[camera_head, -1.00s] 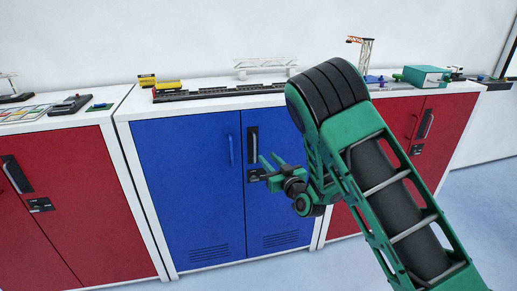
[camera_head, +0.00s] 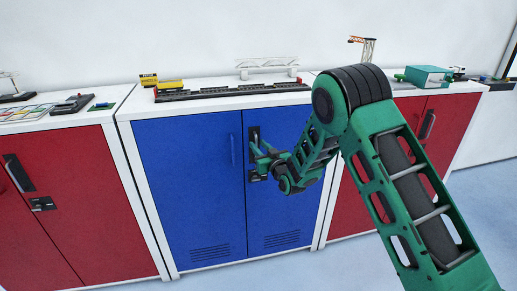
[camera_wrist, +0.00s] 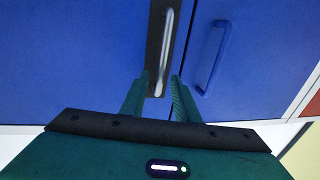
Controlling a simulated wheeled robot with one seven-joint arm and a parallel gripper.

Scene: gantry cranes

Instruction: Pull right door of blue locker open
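The blue locker has a left door (camera_head: 190,185) and a right door (camera_head: 272,212), both looking closed. The right door's silver handle on a dark plate (camera_head: 254,135) is near the middle seam, partly hidden by my gripper. My green gripper (camera_head: 257,151) is at this handle. In the wrist view, the silver handle (camera_wrist: 164,58) runs between the two fingertips of my gripper (camera_wrist: 160,80), which are apart on either side of its near end. I cannot tell whether they touch it.
The left door's blue handle (camera_head: 232,150) is close beside my gripper; it shows at right in the wrist view (camera_wrist: 213,58). A black track (camera_head: 225,90) and a white gantry (camera_head: 266,68) stand on top. Red lockers (camera_head: 75,190) flank the blue one. Floor in front is free.

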